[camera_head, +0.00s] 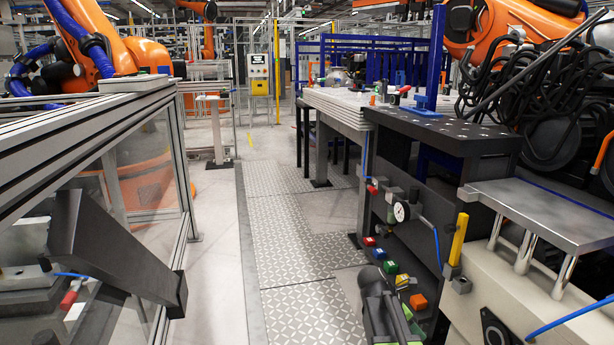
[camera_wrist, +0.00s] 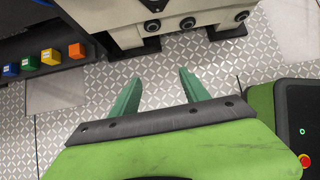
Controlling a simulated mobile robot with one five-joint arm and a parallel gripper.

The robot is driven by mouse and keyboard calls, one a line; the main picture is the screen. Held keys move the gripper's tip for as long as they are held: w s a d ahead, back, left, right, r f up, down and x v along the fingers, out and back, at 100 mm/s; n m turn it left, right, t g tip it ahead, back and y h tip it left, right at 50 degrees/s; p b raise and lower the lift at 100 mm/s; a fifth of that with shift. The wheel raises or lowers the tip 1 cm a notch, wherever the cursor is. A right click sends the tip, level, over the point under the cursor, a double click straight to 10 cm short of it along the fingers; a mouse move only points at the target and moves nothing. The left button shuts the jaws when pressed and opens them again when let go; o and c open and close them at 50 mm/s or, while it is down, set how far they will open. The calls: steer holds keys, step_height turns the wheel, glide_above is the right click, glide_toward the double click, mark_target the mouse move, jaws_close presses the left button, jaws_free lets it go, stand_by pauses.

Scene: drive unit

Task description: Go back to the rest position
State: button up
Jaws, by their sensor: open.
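My gripper (camera_wrist: 156,92) shows in the wrist view with two green fingers spread apart and nothing between them. It hangs over the patterned metal floor plates (camera_wrist: 210,58), below a beige machine base (camera_wrist: 165,12). In the head view, part of my dark and green arm (camera_head: 385,312) shows at the bottom, right of centre; the fingertips cannot be made out there.
A dark workbench (camera_head: 440,130) with coloured buttons (camera_head: 390,267) and a metal shelf (camera_head: 545,215) stand close on the right. A framed glass enclosure (camera_head: 130,190) stands on the left. The floor walkway (camera_head: 285,225) between them is clear.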

steer(key=s+a+f+m+g+y, duration=0.15)
steer(key=s+a+m+y, duration=0.25)
steer(key=s+a+m, duration=0.45)
steer(key=s+a+f+m+t+y, duration=0.1)
steer(key=s+a+f+m+y, duration=0.35)
steer(key=m, duration=0.75)
step_height(320, 180, up, 39)
steer(key=w+a+h+p, duration=0.1)
steer(key=w+p, duration=0.1)
steer(key=p, duration=3.6)
steer(key=shift+r, duration=0.2)
steer(key=shift+m+g, duration=0.25)
steer(key=shift+c, duration=0.4)
